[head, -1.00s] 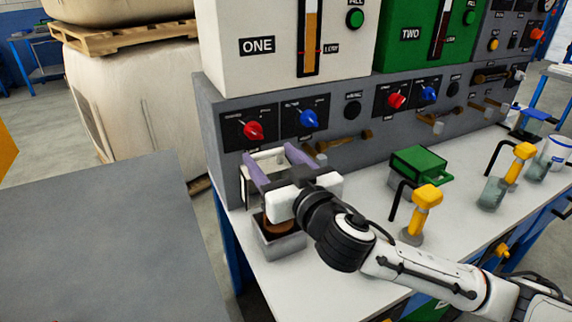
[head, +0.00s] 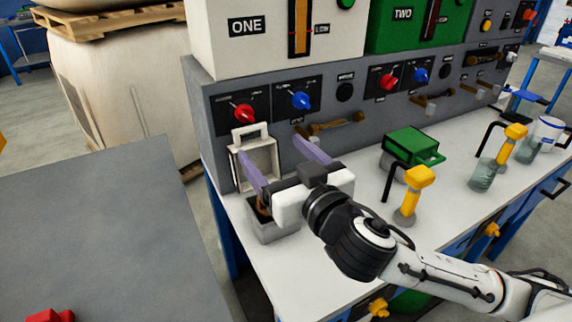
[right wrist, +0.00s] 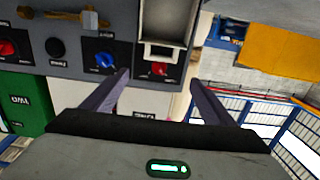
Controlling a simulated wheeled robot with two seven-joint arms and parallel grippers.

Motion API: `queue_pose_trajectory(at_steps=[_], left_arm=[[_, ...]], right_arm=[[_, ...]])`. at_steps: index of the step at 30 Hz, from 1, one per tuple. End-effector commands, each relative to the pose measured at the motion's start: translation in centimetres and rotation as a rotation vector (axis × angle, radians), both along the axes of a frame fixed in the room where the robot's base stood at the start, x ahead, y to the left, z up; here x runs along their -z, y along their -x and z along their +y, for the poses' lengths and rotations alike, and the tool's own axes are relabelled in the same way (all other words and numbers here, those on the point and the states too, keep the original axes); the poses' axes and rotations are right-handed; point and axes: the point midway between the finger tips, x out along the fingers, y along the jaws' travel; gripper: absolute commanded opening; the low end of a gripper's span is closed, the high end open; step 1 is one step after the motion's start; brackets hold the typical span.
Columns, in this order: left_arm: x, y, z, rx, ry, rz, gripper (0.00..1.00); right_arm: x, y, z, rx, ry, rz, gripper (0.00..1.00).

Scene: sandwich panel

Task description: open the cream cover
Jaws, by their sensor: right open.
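The cream cover (head: 261,168) stands upright, raised at the back of a small grey box (head: 275,233) and close to the grey panel front, its handle loop at the top. The box is open on top, with something brown inside, partly hidden by my gripper. My right gripper (head: 268,148) is open, its two purple fingers spread in front of the cover with nothing held between them. In the right wrist view the cover (right wrist: 163,49) shows beyond the open fingers. My left gripper is not in view.
Red (head: 244,113) and blue (head: 301,101) knobs sit on the panel (head: 222,112) above the cover. A green-lidded box (head: 411,145) and a yellow-topped tap (head: 418,178) stand to the right. A grey table (head: 90,220) lies to the left.

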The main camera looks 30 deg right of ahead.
Motion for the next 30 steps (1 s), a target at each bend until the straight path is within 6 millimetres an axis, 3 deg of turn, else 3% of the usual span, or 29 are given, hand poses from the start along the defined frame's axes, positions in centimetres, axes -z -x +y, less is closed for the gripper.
queue_pose_trajectory(at_steps=[3, 10, 30], left_arm=[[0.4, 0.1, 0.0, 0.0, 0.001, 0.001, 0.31], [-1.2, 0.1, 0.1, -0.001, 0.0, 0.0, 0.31], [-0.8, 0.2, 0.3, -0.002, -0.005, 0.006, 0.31]], right_arm=[[0.2, 2.7, 0.0, -0.002, -0.001, 0.004, 0.79], [-0.3, 4.7, 0.0, 0.0, -0.001, 0.003, 0.79], [-0.2, 5.2, 0.0, 0.0, 0.0, 0.0, 0.79]])
